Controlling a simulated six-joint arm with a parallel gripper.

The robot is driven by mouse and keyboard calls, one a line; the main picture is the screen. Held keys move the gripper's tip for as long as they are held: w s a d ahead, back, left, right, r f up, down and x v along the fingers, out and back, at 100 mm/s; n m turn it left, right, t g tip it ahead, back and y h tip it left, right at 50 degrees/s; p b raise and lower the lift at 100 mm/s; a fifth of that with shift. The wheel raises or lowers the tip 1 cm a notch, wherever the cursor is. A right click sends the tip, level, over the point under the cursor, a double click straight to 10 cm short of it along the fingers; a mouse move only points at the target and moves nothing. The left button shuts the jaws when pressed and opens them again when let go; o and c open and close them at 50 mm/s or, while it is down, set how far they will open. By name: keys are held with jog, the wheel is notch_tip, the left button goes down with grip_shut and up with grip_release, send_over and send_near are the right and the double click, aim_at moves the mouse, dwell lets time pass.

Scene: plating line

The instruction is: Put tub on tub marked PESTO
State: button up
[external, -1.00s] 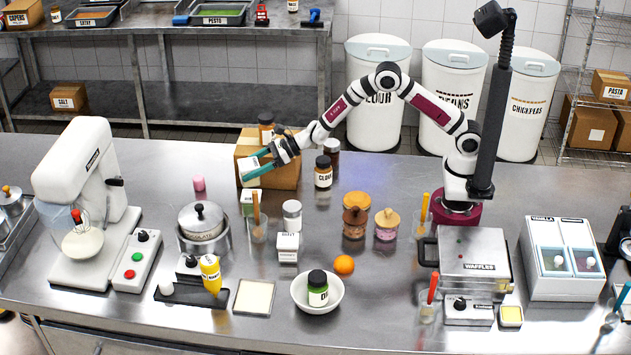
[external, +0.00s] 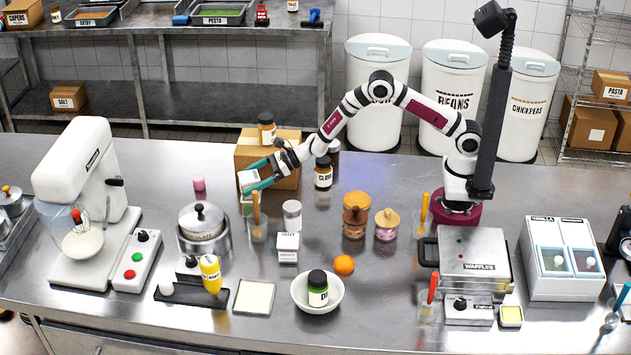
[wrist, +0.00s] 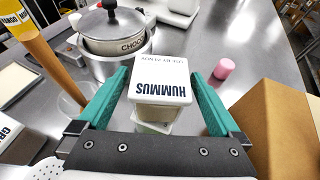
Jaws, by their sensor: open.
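A white tub marked HUMMUS (wrist: 160,82) is between the two teal fingers of my gripper (wrist: 158,76) in the wrist view. The fingers are open, one on each side of it. The same tub shows white beside the teal fingers in the external view (external: 248,178). A second tub (wrist: 152,127) with a pale green tint is directly under it, and the HUMMUS tub appears to rest on its top. In the external view this lower tub (external: 247,207) stands on the counter, partly hidden by the fingers. Its marking cannot be read.
A cardboard box (external: 285,176) with a jar on top stands close behind my gripper. A clear cup with a wooden stick (external: 257,228), a lidded pot (external: 202,220) and a pink cylinder (external: 199,184) are near.

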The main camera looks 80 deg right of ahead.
jog(key=v, duration=1.2)
jog(key=s+a+r+n+g+y, duration=0.5)
jog(key=s+a+r+n+y, duration=0.1)
jog(key=s+a+r+n, duration=0.6)
jog(key=s+a+n+g, duration=0.1)
jog(key=s+n+g, duration=0.35)
jog(key=s, duration=0.55)
jog(key=s+d+f+n+g+h, duration=0.1)
jog(key=s+d+n+h, duration=0.3)
jog(key=s, duration=0.5)
jog(key=s+d+f+n+g+h, duration=0.2)
jog(key=s+d+n+h, duration=0.3)
jog(key=s+d, duration=0.3)
jog(key=shift+s+f, duration=0.75)
jog(key=shift+f, duration=0.05)
